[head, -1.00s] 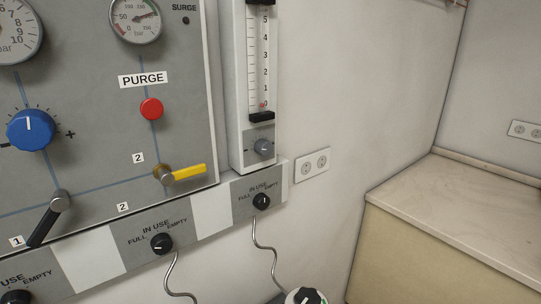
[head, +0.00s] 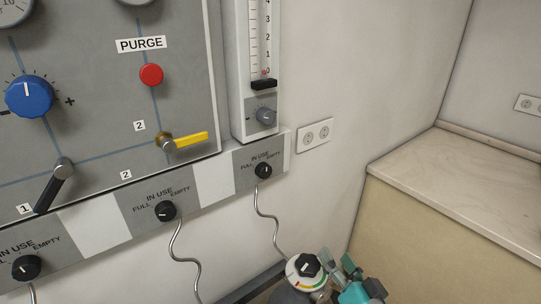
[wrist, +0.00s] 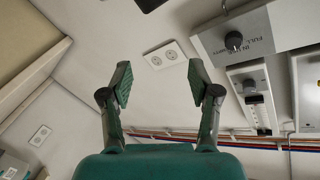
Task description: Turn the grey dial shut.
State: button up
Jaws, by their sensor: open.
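The grey dial (head: 265,115) sits on the grey block at the foot of the white flowmeter (head: 262,45), on the wall right of the panel. A small red mark shows near the 0 of its scale. In the wrist view the dial (wrist: 249,86) appears right of my fingers, with the picture turned over. My gripper (head: 337,261) is teal, low in the head view, below and right of the dial and apart from it. In the wrist view my gripper (wrist: 160,76) has its two fingers spread wide with nothing between them.
A gas cylinder head with a black knob (head: 307,265) stands just left of my gripper. Black "in use" knobs (head: 263,170) line the strip below the dial. A yellow lever (head: 185,140) is left of it. A wall socket (head: 315,135) and bench (head: 460,185) lie right.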

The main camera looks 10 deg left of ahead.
jog(key=w+a+r+n+g+y, duration=0.1)
jog(key=w+a+r+y, duration=0.15)
jog(key=r, duration=0.45)
jog(key=w+a+r+n+y, duration=0.1)
jog(key=w+a+r, duration=0.2)
jog(key=r, duration=0.4)
jog(key=n+g+y, duration=0.2)
jog(key=n+y, duration=0.1)
send_near(270, 118)
jog(key=shift+h, duration=0.25)
jog(key=x, duration=1)
jog(key=shift+r, duration=0.1)
jog(key=shift+s, duration=0.1)
jog(key=c, duration=1.2)
